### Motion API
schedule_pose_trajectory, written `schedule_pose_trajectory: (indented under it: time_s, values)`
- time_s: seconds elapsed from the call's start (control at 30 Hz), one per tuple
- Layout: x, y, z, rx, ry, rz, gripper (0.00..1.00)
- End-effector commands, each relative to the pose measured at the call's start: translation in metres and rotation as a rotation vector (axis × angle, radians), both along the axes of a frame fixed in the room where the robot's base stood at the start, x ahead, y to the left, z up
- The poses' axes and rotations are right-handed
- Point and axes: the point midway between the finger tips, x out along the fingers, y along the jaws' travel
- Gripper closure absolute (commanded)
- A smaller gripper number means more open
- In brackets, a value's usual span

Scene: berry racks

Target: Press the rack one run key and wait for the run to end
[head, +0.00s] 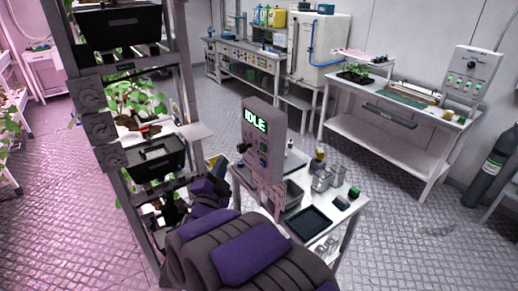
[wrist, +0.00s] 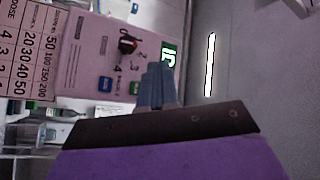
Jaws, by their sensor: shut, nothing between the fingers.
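The grey control box (head: 263,150) stands on a small white bench, its lit green display (head: 255,121) reading IDLE. In the wrist view its pinkish panel (wrist: 88,60) appears turned on its side. The panel has a dark knob (wrist: 127,45) with numbers beside it, a blue key (wrist: 105,83) and a green key (wrist: 134,88); their small labels are not legible. Part of the green display (wrist: 168,55) shows behind the fingers. My gripper (wrist: 157,72) is shut and empty, its fingertips in front of the panel's lower edge in the picture. I cannot tell whether they touch it.
A printed dose table (wrist: 40,45) is beside the panel. A dark tray (head: 308,222) and several clear jars (head: 322,180) share the small bench. A plant rack (head: 108,158) with black bins stands left. The floor (head: 385,235) to the right is clear.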

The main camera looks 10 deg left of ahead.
Motion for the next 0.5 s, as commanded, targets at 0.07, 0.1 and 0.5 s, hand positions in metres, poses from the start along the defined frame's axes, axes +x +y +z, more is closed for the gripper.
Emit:
schedule_pose_trajectory:
  time_s: [0.07, 0.1, 0.5]
  values:
    - [0.003, -0.006, 0.001, 0.002, 0.0, -0.001, 1.0]
    - [0.005, -0.009, 0.001, 0.003, 0.0, -0.001, 1.0]
    - [0.043, -0.038, 0.0, 0.001, -0.001, -0.004, 1.0]
